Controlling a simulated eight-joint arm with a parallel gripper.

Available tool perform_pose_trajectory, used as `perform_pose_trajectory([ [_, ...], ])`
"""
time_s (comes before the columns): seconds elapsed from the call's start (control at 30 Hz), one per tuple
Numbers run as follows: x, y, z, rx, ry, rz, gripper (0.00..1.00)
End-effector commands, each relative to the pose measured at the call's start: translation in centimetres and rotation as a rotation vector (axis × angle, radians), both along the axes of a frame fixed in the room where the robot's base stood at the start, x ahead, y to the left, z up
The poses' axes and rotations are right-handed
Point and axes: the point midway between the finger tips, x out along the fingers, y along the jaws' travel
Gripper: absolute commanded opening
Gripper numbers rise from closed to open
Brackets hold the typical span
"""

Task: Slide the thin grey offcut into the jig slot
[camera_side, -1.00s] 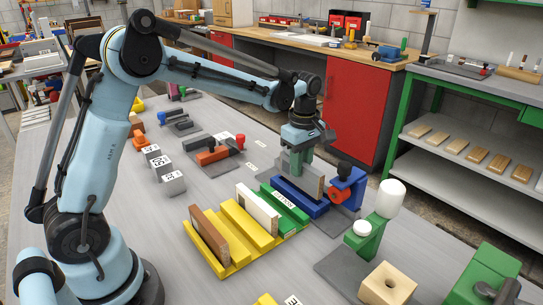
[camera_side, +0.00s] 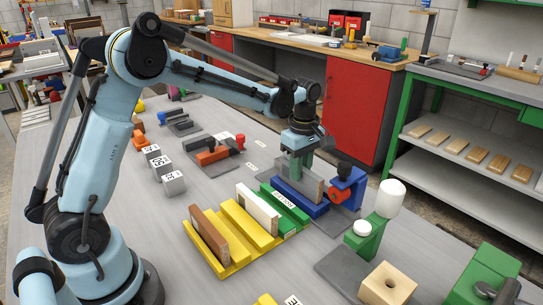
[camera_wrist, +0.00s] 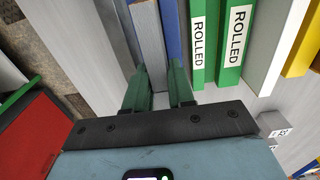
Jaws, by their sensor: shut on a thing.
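My gripper (camera_wrist: 159,92) is shut on the thin grey offcut (camera_wrist: 150,40), which stands on edge between the green fingers in the wrist view. In the side view the offcut (camera_side: 312,188) is upright over the blue jig (camera_side: 296,197). Its lower edge is hidden behind the jig's near blue wall, so I cannot tell how deep it sits. In the wrist view a blue strip of the jig (camera_wrist: 171,28) runs close along the offcut's right side.
A green rack (camera_side: 287,208) labelled ROLLED stands beside the jig. A yellow rack (camera_side: 243,222) holds a brown board (camera_side: 209,231); a white board (camera_side: 259,208) stands beside the green rack. A blue clamp-like block (camera_side: 347,184) with a red knob is at the jig's right end.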

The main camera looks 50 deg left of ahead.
Motion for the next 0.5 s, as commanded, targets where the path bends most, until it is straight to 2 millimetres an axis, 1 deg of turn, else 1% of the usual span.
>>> perform_pose_trajectory([
  [0.5, 0.0, 0.0, -1.2, 0.0, 0.0, 0.0, 0.0],
])
